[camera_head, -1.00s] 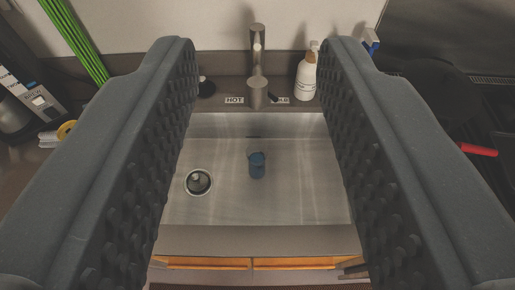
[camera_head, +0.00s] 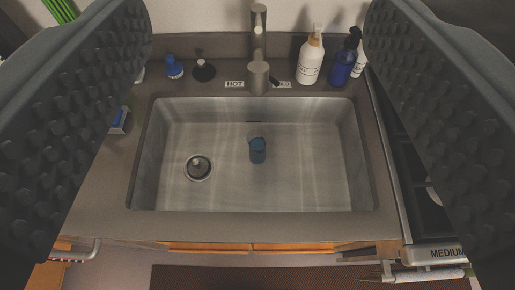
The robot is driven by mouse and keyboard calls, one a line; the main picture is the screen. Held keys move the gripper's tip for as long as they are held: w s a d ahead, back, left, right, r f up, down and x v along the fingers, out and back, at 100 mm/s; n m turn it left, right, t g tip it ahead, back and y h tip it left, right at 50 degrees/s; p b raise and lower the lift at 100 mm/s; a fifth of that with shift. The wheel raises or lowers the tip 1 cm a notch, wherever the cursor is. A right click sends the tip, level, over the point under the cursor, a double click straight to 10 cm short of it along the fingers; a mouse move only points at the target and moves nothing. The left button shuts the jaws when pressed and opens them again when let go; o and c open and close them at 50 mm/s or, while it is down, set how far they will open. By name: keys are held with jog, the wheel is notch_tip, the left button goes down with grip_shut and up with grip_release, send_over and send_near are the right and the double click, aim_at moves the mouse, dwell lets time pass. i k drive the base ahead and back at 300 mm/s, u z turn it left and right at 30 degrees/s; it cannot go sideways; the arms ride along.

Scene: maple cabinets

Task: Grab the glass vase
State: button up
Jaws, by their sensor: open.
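A small dark blue, glass-like vessel (camera_head: 257,150), which looks to be the vase, stands in the steel sink basin, right of the drain. My gripper (camera_head: 258,55) is open wide, with one dark studded finger at the left edge of the view and the other at the right. The vessel lies between the fingers in the picture, but well beyond and below them. Nothing is between the fingers and nothing touches them.
The sink (camera_head: 300,190) has a tall faucet (camera_head: 259,50) behind it. A white pump bottle (camera_head: 310,58) and a blue bottle (camera_head: 343,60) stand at back right. A blue-capped item (camera_head: 174,67) and a black stopper (camera_head: 203,70) stand at back left. The basin around the vessel is clear.

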aim_at(258, 139)
jog(key=z, duration=2.05)
jog(key=k, duration=1.2)
jog(key=u, duration=1.45)
jog(key=i, duration=1)
